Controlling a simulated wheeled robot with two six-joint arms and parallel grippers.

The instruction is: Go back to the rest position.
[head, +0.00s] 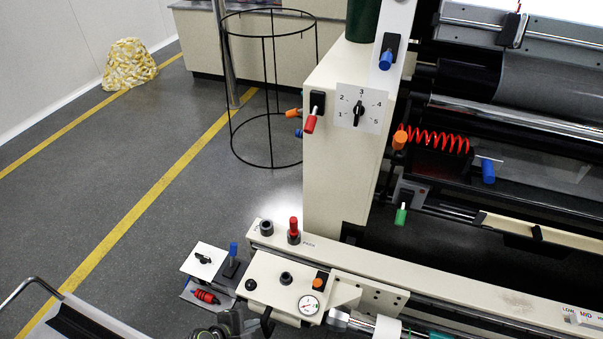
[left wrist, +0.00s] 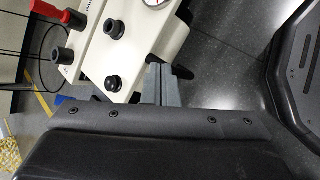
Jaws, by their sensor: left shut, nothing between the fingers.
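My left gripper (head: 232,323) is low at the bottom edge of the head view, in front of the cream machine panel, and only part of it shows. In the left wrist view my left gripper (left wrist: 161,84) has its two grey fingers together with nothing between them. The fingers are close to the panel's edge in that picture; whether they touch it I cannot tell. My right gripper is in neither view.
The cream panel (head: 262,292) carries black knobs and a gauge (head: 308,305). A red-handled peg (head: 293,229) stands on the long rail behind it. A black wire stand (head: 271,90) is farther back. Grey floor (head: 110,180) is open at the left.

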